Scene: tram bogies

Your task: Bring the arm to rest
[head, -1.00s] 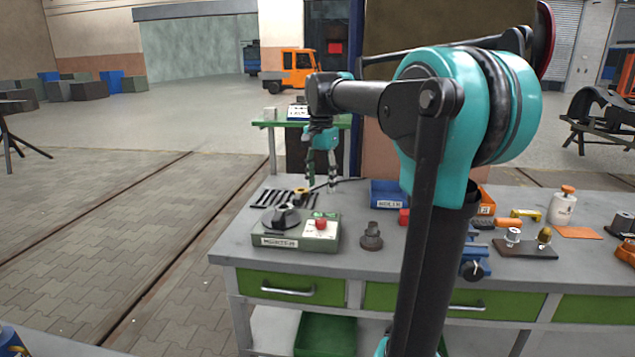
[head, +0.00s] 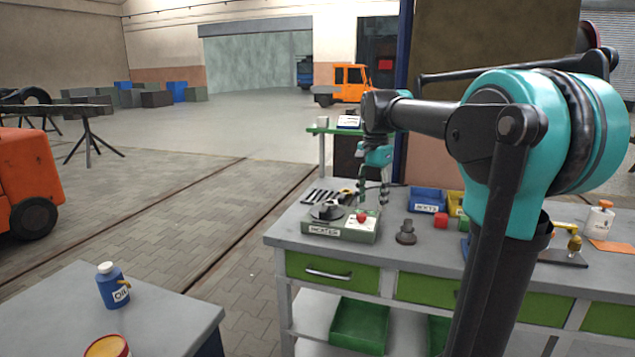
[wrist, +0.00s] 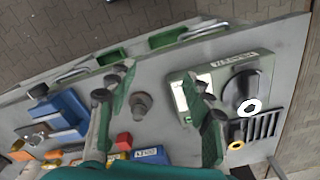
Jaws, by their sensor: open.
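My arm (head: 500,180) reaches out over the workbench (head: 265,238), bent at a large teal joint. My gripper (head: 373,197) hangs at its far end, pointing down above the bench top. Its two green fingers are apart with nothing between them; they also show spread in the wrist view (wrist: 158,108). Below it are a green tester box (head: 335,229) with a dark round knob and a red button, and a dark stepped metal part (head: 406,234). In the wrist view the tester box (wrist: 238,58) lies to the right and the metal part (wrist: 140,103) between the fingers, further down.
Blue bins (head: 426,200), a red block (head: 440,219) and a white bottle (head: 599,220) stand on the bench. A grey table (head: 150,325) at front left bears a blue oil bottle (head: 113,287) and a red-rimmed tin (head: 107,347). An orange vehicle (head: 28,180) stands left. Paved floor lies between.

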